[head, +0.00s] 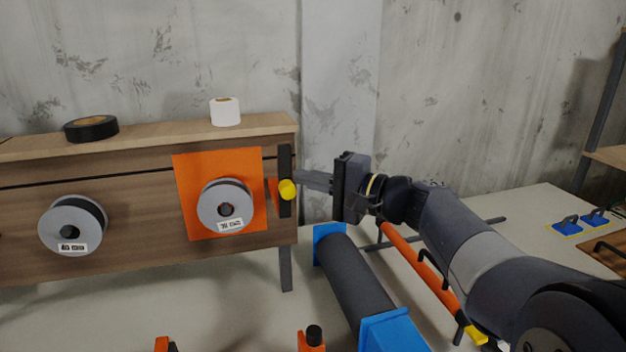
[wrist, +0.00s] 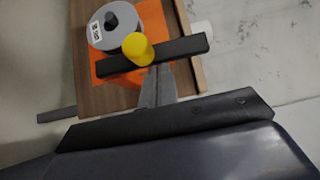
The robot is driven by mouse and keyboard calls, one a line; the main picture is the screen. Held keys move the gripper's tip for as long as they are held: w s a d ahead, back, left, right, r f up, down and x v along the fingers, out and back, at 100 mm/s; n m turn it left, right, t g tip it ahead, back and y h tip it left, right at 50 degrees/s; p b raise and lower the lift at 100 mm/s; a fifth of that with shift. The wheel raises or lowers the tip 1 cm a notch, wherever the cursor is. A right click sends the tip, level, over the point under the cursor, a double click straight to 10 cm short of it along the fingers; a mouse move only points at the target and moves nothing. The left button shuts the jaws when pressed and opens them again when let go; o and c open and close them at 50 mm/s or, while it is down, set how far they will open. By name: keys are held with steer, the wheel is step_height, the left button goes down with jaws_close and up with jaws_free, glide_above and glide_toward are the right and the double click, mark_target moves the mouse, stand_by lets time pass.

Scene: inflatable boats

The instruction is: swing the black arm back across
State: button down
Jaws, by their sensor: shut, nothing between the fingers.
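The black arm (head: 285,155) stands upright at the right end of the wooden cabinet, with a yellow knob (head: 288,189) at its middle. In the wrist view the black arm (wrist: 185,48) runs slantwise across the picture, with the yellow knob (wrist: 138,48) on it. My gripper (head: 300,178) is shut and empty, its fingers pointing left at the black arm's right side. In the wrist view the fingers of my gripper (wrist: 158,82) end at the black arm's edge; I cannot tell whether they touch. An orange plate (head: 190,185) lies behind a grey reel (head: 225,205).
A second reel (head: 72,225) is on the cabinet front (head: 130,205) at left. Black tape (head: 91,128) and a white roll (head: 225,111) stand on top. A dark cylinder with blue ends (head: 355,280) and an orange pole (head: 418,268) lie below my arm.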

mark_target(281, 186)
steer(key=shift+s+a+r+n+g+h+p, duration=0.25)
steer(key=shift+a+r+n+h, duration=0.1)
steer(key=shift+a+n+h, duration=0.2)
steer(key=shift+s+a+r+n+g+h+p, duration=0.15)
steer(key=shift+a+r+n+h+p, duration=0.15)
steer(key=shift+a+n+h, duration=0.25)
steer(key=shift+s+a+r+n+h+p, duration=0.15)
steer(key=shift+a+n+h+p, duration=0.35)
steer(key=shift+a+h, duration=0.2)
steer(key=shift+s+a+n+g+h+p, duration=0.2)
steer(key=shift+a+n+g+h+p, duration=0.1)
steer(key=shift+a+n+h+p, duration=0.3)
steer(key=s+a+f+n+h+p, duration=0.1)
steer(key=a+f+n+h+p, duration=0.2)
steer(key=a+f+h+p, duration=0.1)
steer(key=shift+s+a+f+h+p, duration=0.4)
steer(key=shift+a+h, duration=0.3)
steer(key=shift+a, duration=0.45)
steer(key=shift+f, duration=0.25)
steer(key=shift+r, duration=0.15)
